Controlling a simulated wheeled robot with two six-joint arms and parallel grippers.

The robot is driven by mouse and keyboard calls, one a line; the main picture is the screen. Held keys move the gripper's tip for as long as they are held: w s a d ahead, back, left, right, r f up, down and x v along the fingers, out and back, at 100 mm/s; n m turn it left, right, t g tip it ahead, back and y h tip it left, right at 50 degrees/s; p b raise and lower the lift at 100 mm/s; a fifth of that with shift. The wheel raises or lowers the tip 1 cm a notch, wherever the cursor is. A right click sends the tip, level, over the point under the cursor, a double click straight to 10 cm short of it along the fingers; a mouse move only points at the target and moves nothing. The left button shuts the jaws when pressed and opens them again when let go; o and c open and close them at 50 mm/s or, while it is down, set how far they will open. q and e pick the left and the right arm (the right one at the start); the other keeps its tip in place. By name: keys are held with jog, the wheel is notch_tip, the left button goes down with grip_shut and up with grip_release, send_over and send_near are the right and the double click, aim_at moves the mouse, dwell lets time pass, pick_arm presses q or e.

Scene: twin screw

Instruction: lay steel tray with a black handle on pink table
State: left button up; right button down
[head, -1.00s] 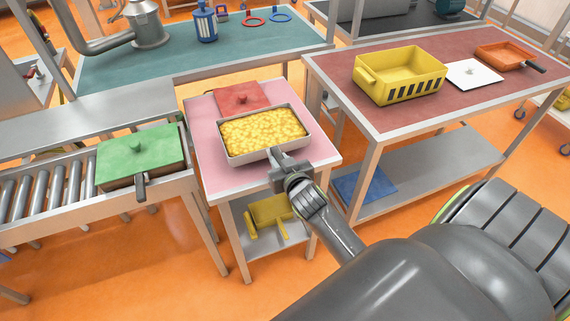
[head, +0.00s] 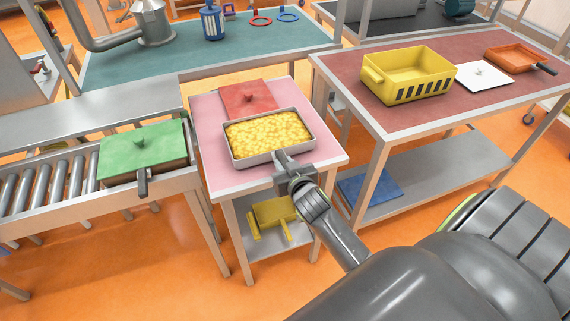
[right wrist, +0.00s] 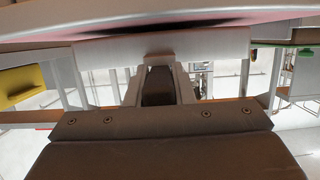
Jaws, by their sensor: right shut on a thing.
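The steel tray (head: 236,158), filled with yellow chunks, is over the pink table (head: 213,167), near its front. It looks level and appears to be on or very close to the tabletop; I cannot tell if there is a gap. My right gripper (head: 284,161) is at the tray's front side, shut on its black handle. In the right wrist view the dark handle (right wrist: 158,86) sits between the fingers, with the tray's pale side wall (right wrist: 200,50) beyond. My left gripper is not in view.
A red lid (head: 236,98) lies behind the tray on the pink table. A green-lidded pan (head: 160,143) stands on the roller conveyor at left. A yellow basket (head: 420,85), a white lid (head: 484,77) and an orange pan (head: 508,60) are on the right table.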

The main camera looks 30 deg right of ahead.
jog(key=shift+f+b, duration=0.3)
dwell(0.5)
jog(key=c, duration=1.2)
grip_release()
jog(key=shift+o, duration=0.2)
jog(key=shift+s+f, duration=0.1)
jog(key=shift+f, duration=0.1)
jog(key=b+v, duration=0.2)
jog(key=v, duration=1.5)
jog(key=shift+a+r, duration=0.2)
jog(key=shift+s, duration=0.1)
